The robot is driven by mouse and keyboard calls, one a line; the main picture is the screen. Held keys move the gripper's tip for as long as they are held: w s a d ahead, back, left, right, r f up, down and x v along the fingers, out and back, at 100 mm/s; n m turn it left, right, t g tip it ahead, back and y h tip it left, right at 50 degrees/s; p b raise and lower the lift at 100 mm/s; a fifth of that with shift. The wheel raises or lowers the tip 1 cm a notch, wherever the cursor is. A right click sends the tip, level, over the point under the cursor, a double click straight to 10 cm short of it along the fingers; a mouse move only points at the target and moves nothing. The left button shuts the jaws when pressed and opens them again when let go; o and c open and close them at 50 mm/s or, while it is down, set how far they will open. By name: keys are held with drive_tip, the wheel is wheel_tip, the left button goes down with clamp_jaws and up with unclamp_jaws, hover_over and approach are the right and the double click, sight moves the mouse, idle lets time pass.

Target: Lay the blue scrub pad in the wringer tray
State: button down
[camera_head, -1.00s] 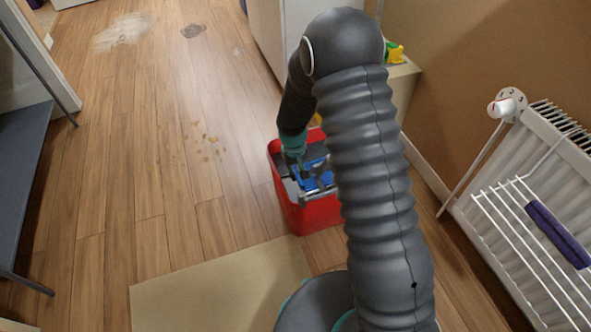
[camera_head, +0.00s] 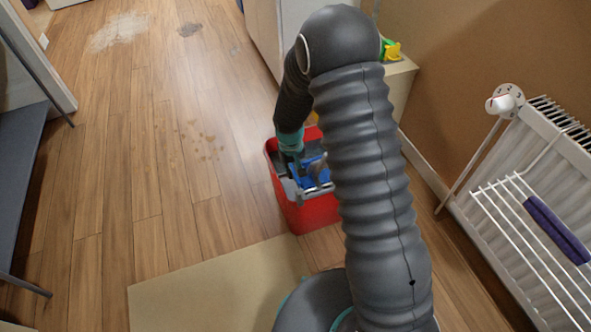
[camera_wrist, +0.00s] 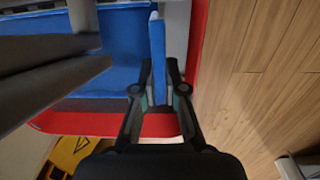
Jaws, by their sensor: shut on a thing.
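My gripper (camera_wrist: 158,88) is shut on the blue scrub pad (camera_wrist: 157,45), which stands on edge between the fingertips in the wrist view. It is over the red bucket (camera_head: 312,213), close to its right wall in the wrist view. To the left of the pad, a wide blue surface (camera_wrist: 122,50) lies inside the bucket, seemingly part of the wringer tray. A grey wringer part (camera_head: 318,189) shows at the bucket's front rim. In the head view my arm hides the bucket's right side. Whether the pad touches the tray, I cannot tell.
Dark grey bars (camera_wrist: 45,65) cross the left of the wrist view close to the camera. A yellow object (camera_wrist: 75,155) lies outside the bucket. A white radiator rack (camera_head: 520,225) with a purple cloth (camera_head: 556,230) stands at right. The wooden floor left of the bucket is open.

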sight(294, 185)
drive_tip(key=shift+f+b, duration=1.6)
drive_tip(key=shift+f, duration=0.65)
idle(1.4)
drive_tip(key=c, duration=1.2)
unclamp_jaws()
drive_tip(key=shift+o, duration=0.2)
drive_tip(key=shift+r, duration=0.1)
wheel_tip(294, 185, up, 12)
drive_tip(key=shift+a, duration=0.15)
drive_tip(key=shift+r, duration=0.1)
